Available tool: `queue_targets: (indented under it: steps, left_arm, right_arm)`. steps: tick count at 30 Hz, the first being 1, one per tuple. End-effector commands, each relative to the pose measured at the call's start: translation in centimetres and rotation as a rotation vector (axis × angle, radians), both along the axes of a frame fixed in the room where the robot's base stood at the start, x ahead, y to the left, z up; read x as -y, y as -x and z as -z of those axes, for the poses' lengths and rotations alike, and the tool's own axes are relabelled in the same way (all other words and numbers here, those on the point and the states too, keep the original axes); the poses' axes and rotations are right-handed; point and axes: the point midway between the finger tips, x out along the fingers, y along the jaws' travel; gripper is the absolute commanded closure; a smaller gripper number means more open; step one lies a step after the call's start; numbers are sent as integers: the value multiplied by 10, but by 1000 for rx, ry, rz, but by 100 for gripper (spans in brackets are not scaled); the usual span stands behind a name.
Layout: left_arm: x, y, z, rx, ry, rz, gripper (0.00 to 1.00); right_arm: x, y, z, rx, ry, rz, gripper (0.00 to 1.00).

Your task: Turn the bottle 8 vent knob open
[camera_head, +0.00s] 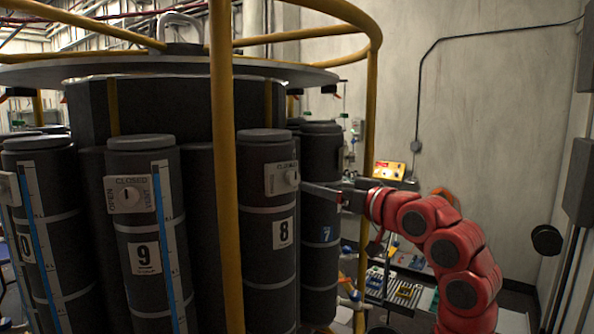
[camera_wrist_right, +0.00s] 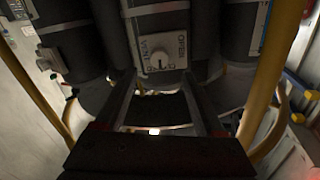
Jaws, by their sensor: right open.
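Bottle 8 (camera_head: 267,215) is a dark cylinder with a white number label in the middle of the head view. Its vent plate (camera_head: 276,180) carries a small pale round knob (camera_head: 291,177) near the bottle's right side. My right gripper (camera_head: 312,189) reaches in from the right, its tips close to the knob. In the right wrist view the knob (camera_wrist_right: 158,61) shows ahead, between the lines of the two spread fingers (camera_wrist_right: 157,78). The fingers are open with nothing between them. I cannot tell whether a tip touches the plate. My left gripper is not in view.
A yellow post (camera_head: 225,170) stands just left of bottle 8, part of a yellow rail cage. Bottle 9 (camera_head: 148,230) is to the left, with its own knob plate. Bottle 7 (camera_head: 321,215) stands behind my right gripper. A cart with trays (camera_head: 395,290) is beneath my right arm.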

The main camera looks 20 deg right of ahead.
Motion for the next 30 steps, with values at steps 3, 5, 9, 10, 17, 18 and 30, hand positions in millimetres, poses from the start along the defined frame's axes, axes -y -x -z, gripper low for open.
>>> queue_targets:
  steps: [3, 5, 9, 10, 17, 18, 30]
  left_arm:
    - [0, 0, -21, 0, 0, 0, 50]
    - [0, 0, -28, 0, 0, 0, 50]
    - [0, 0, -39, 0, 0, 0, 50]
    - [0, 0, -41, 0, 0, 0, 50]
    - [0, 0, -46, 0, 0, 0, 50]
    - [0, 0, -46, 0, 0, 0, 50]
    - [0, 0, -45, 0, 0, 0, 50]
  right_arm:
    - [-14, -27, -6, -3, -5, -6, 29]
    - [-18, -39, -6, -3, -5, -5, 29]
    - [-27, -61, -6, 1, -5, -3, 29]
    - [-28, -65, -5, 0, -4, -4, 29]
    - [-34, -80, -1, 1, -1, 0, 29]
    - [-34, -80, -1, 2, -1, 0, 29]
    - [-34, -80, -1, 3, -2, 0, 63]
